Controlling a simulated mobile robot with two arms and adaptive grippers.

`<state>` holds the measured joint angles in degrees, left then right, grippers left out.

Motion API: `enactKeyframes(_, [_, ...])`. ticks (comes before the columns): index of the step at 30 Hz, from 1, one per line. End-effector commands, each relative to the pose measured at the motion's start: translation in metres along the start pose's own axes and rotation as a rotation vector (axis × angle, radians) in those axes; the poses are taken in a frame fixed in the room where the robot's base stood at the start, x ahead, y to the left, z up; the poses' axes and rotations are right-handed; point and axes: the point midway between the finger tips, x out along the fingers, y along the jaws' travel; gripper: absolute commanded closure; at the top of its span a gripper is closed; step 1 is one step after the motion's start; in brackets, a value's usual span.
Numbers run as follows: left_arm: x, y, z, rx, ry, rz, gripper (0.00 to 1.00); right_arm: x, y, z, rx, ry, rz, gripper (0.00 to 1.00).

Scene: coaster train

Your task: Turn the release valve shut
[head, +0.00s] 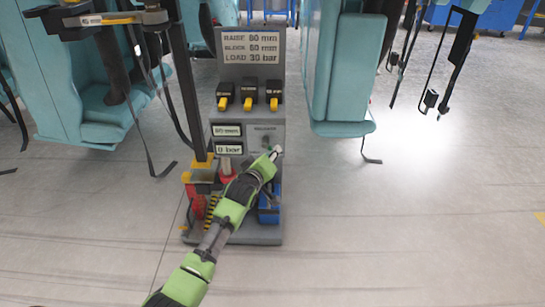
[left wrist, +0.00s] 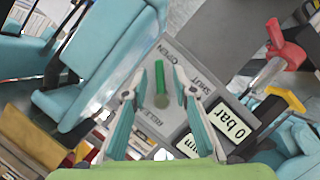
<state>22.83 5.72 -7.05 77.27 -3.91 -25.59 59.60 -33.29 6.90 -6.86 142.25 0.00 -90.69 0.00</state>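The release valve's green lever (left wrist: 160,85) shows in the left wrist view on a grey panel (left wrist: 140,75) marked OPEN, SHUT and RELEASE. The lever's free end points up in that view, near the word OPEN and away from SHUT. My left gripper (left wrist: 155,82) is open, with one finger on each side of the lever and visible gaps between. In the head view my left gripper (head: 275,152) reaches the right side of the panel and hides part of the valve. My right gripper is in neither view.
The stand (head: 250,75) carries a sign and several black-and-yellow switches (head: 249,95). A display (head: 229,149) reads 0 bar. A red handle (left wrist: 287,45) and yellow part (left wrist: 286,97) are near the gripper. Teal seats (head: 345,65) hang either side; right floor is clear.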

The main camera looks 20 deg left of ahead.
Motion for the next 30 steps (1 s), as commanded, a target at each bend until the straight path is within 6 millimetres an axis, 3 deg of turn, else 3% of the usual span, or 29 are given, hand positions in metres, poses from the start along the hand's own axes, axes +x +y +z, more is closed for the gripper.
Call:
enactKeyframes(6, [0.015,0.000,0.000,0.001,0.000,0.000,0.74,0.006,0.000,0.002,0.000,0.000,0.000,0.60])
enactKeyframes(16, [0.017,0.000,0.000,0.001,0.000,0.000,0.74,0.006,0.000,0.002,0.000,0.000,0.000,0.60])
enactKeyframes(19, [0.017,0.000,0.000,0.001,0.000,0.000,1.00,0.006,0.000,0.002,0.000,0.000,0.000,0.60])
enactKeyframes(30, [0.017,0.000,0.000,0.016,-0.001,-0.008,1.00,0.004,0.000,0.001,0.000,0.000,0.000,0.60])
